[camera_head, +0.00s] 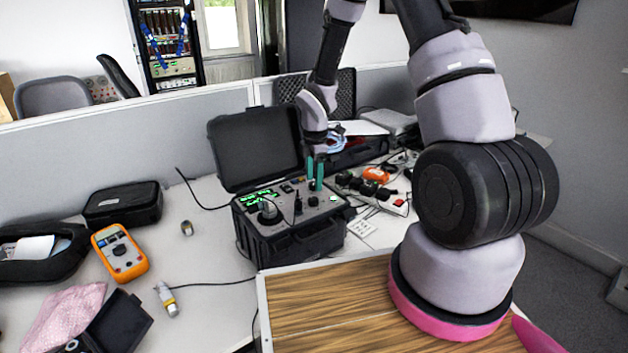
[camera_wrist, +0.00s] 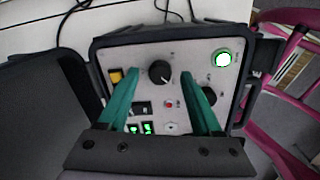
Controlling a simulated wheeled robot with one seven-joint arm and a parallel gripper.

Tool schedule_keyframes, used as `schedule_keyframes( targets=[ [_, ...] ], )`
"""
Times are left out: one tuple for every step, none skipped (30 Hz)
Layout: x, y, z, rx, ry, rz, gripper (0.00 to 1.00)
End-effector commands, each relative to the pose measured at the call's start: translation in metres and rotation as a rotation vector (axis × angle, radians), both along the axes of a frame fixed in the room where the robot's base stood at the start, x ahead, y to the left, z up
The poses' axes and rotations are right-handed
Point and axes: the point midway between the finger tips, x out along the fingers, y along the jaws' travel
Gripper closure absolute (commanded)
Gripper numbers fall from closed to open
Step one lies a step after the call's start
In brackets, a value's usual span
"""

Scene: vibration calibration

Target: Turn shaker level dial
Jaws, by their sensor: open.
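The shaker is a black hard case (camera_head: 270,245) with a grey control panel, its lid (camera_head: 255,148) open. A black dial (camera_wrist: 160,72) on the panel appears between my fingertips in the wrist view. A second black dial (camera_wrist: 209,96) is partly hidden by the right finger. I cannot read the labels to tell which is the level dial. My gripper (camera_head: 314,188) is open and points down over the panel; its green fingers also show in the wrist view (camera_wrist: 160,76).
The panel carries a lit green button (camera_wrist: 222,58), a yellow switch (camera_wrist: 116,76), a red button (camera_wrist: 168,104) and small green displays (camera_wrist: 147,128). An orange meter (camera_head: 119,253) lies left on the table, and a power strip (camera_head: 392,200) lies right of the case.

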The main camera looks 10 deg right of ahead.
Motion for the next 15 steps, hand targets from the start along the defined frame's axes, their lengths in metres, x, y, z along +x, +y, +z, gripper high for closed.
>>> schedule_keyframes(
  targets=[
    [-0.0004, 0.0004, -0.0043, 0.0, 0.002, 0.001, 0.34],
    [-0.0002, 0.0003, -0.0059, 0.0, 0.002, 0.0, 0.34],
    [0.0001, 0.0001, -0.0073, 0.0, 0.001, 0.0, 0.34],
    [0.0002, 0.0, -0.008, 0.0, 0.0, 0.0, 0.34],
    [0.0004, 0.0, -0.0084, 0.0, 0.0, 0.0, 0.34],
    [0.0005, -0.0001, -0.0087, 0.0, 0.0, 0.0, 0.34],
    [0.0005, -0.0001, -0.0088, 0.0, -0.001, -0.001, 0.34],
    [0.0005, -0.0001, -0.0088, 0.0, -0.001, -0.001, 0.34],
    [0.0005, -0.0001, -0.0087, 0.0, -0.001, -0.001, 0.34],
    [0.0005, -0.0001, -0.0086, 0.0, 0.0, -0.001, 0.34],
    [0.0005, -0.0001, -0.0086, 0.0, 0.0, -0.001, 0.34],
    [0.0004, -0.0001, -0.0086, 0.0, 0.0, -0.001, 0.38],
    [0.0004, -0.0001, -0.0086, 0.0, 0.0, -0.001, 0.49],
    [0.0004, -0.0001, -0.0085, 0.0, 0.0, -0.001, 0.6],
    [0.0004, 0.0, -0.0085, 0.0, 0.0, -0.001, 0.76]
  ],
)
